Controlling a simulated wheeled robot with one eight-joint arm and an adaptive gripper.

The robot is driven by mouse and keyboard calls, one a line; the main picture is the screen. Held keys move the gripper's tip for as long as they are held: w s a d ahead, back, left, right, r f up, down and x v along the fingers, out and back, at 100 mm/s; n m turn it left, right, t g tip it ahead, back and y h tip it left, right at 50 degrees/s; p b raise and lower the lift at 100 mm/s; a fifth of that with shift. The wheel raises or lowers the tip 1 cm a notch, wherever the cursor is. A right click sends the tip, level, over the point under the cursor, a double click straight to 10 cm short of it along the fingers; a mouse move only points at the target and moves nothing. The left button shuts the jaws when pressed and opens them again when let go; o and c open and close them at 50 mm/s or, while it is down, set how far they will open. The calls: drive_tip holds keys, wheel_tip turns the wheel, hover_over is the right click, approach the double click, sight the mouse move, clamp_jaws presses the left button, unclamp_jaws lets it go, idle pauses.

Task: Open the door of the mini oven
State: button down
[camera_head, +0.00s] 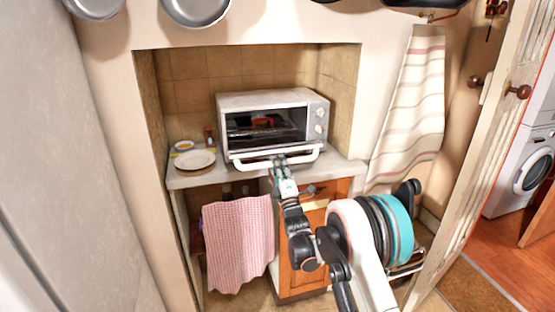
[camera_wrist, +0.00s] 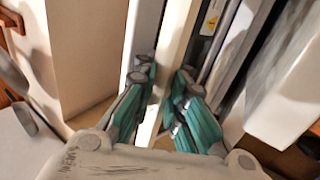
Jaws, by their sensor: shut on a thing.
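The mini oven (camera_head: 270,98) is a white-grey box on the counter in the tiled alcove, with knobs on its right side and a dark front. Its pale handle bar (camera_head: 248,166) runs low across the front, below the dark area. How far the door stands open is hard to tell. My gripper (camera_head: 279,162) is shut on the middle of the handle. In the wrist view, the pale handle bar (camera_wrist: 174,48) passes between the teal fingers of my gripper (camera_wrist: 165,103). The fingertips partly hide the bar. A yellow label shows beside it.
A plate (camera_head: 195,159) and small dishes stand on the counter (camera_head: 190,181) left of the oven. A pink towel (camera_head: 238,240) hangs below. A striped cloth (camera_head: 413,110) hangs at the right, near an open wooden door (camera_head: 490,150). Alcove walls flank the oven.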

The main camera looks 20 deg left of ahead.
drive_tip(key=shift+s+f+t, duration=0.15)
drive_tip(key=shift+f+t, duration=0.15)
drive_tip(key=shift+f, duration=0.1)
drive_tip(key=c, duration=1.8)
unclamp_jaws()
drive_tip(key=shift+d, duration=0.1)
drive_tip(key=shift+o, duration=1)
drive_tip(key=shift+s+d+r, duration=0.1)
drive_tip(key=shift+s+r, duration=0.05)
drive_tip(key=shift+r, duration=0.05)
drive_tip(key=shift+f, duration=0.15)
drive_tip(key=v, duration=1.1)
drive_tip(key=shift+s+f, duration=0.25)
drive_tip(key=shift+f, duration=0.1)
